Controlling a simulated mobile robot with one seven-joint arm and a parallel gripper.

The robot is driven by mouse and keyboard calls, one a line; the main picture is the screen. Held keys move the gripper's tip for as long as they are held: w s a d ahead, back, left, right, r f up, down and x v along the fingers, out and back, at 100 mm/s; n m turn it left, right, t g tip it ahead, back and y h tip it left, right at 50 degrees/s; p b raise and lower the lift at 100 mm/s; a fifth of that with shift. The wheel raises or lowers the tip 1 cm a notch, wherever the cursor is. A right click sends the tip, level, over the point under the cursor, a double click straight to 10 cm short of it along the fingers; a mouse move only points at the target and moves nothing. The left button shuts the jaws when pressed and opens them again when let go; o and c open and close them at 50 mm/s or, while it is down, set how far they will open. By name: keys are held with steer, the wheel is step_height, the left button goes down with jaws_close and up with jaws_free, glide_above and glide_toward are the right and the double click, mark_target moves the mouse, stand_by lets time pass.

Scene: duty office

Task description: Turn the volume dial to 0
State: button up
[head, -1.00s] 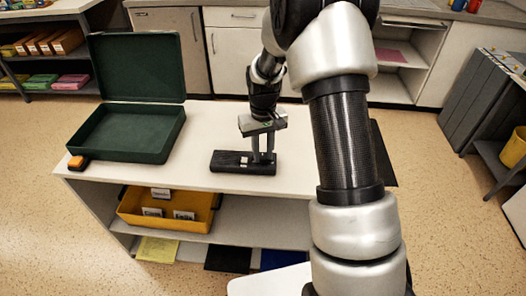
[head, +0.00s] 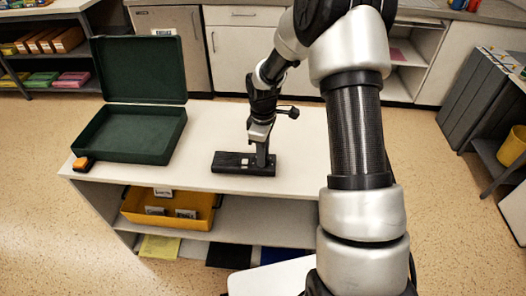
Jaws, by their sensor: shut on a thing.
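A flat black device (head: 229,163) lies on the white shelf-top. It shows a small pale patch on top, and any dial on it is too small to make out or is covered by the gripper. My gripper (head: 261,164) points straight down at the right part of this device, with its fingers at the device's top. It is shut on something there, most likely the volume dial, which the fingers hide.
An open dark green case (head: 128,134) stands on the left of the white top (head: 208,128). A small orange and black item (head: 83,163) lies at the left edge. A yellow bin (head: 196,201) sits on the shelf below. The top right of the device is clear.

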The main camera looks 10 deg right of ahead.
steer(key=n+p, duration=0.1)
steer(key=n, duration=0.2)
steer(key=shift+r+n+p, duration=0.15)
steer(key=shift+n+p, duration=0.15)
steer(key=shift+n, duration=0.1)
steer(key=shift+n+p, duration=0.65)
steer(key=shift+n, duration=0.85)
steer(key=o, duration=0.8)
step_height(320, 180, up, 17)
steer(key=p, duration=0.2)
steer(key=shift+r, duration=0.1)
